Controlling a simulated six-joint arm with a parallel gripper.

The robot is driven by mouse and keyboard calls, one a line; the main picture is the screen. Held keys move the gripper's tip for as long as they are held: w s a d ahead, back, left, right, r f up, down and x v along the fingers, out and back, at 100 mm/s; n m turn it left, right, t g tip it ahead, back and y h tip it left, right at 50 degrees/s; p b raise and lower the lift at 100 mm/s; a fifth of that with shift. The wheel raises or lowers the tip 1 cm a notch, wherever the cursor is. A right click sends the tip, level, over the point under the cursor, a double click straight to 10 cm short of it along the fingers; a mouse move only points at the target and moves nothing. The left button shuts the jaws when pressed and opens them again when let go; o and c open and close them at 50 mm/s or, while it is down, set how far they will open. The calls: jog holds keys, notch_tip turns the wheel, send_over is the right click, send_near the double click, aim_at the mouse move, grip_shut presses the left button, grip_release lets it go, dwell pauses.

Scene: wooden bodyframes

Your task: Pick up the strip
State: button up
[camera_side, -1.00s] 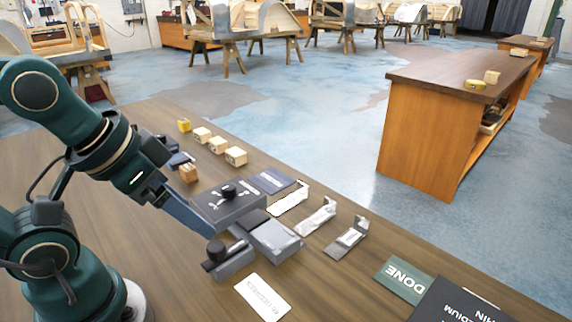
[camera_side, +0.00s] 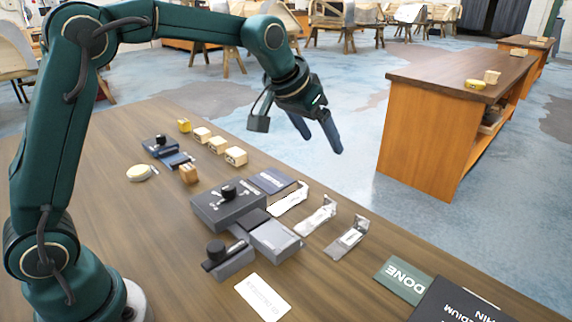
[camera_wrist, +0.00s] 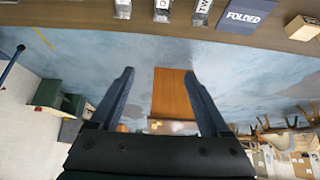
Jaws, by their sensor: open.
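Several bent, silvery metal strips lie in a row right of the grey bending fixture: one (camera_side: 289,199) by the dark blue FOLDED plate (camera_side: 270,180), one in the middle (camera_side: 316,217), and one nearest the DONE sign (camera_side: 347,239). Each has an upturned end. I cannot tell which strip the task means. My gripper (camera_side: 320,145) is raised above and beyond the strips, open and empty, fingers pointing down. In the wrist view its open fingers (camera_wrist: 158,74) have nothing between them, and metal pieces (camera_wrist: 162,10) show at the top edge beside the FOLDED plate (camera_wrist: 243,15).
A white card (camera_side: 263,297), green DONE sign (camera_side: 404,279) and dark sign (camera_side: 462,305) lie nearby. Small wooden blocks (camera_side: 217,145) line the far edge. An orange bench (camera_side: 430,140) stands beyond.

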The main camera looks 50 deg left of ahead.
jog(key=g, duration=0.1)
send_over(330, 201)
jog(key=s, duration=0.2)
notch_tip(330, 201, down, 6)
jog(key=shift+g, duration=0.7)
notch_tip(330, 201, down, 6)
jog(key=shift+s+f, duration=0.15)
jog(key=shift+f, duration=0.1)
jog(key=shift+x, duration=2.4)
grip_shut()
jog(key=shift+r, duration=0.1)
